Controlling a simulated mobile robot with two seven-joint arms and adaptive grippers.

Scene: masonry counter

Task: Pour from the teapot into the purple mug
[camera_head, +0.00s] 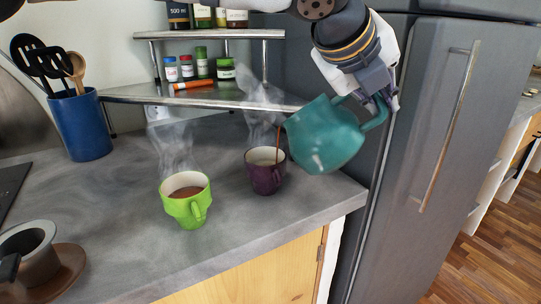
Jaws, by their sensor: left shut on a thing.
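A teal teapot (325,140) is held in the air above the counter's right end, tilted with its spout to the left. My left gripper (383,98) comes down from the top and is shut on the teapot's handle at the right. The purple mug (265,179) stands upright on the counter, below and left of the teapot. A thin brown stream (277,140) runs from the spout down into the mug's mouth. Steam rises above this mug. Its pale inside shows, but the liquid level is hard to tell. My right gripper is not in view.
A lime green mug (187,207) with brown liquid steams left of the purple mug. A dark pot on a brown saucer (68,274) stands front left. A blue utensil holder (80,126) and a metal shelf (200,95) with jars are behind. A grey fridge (420,170) stands right.

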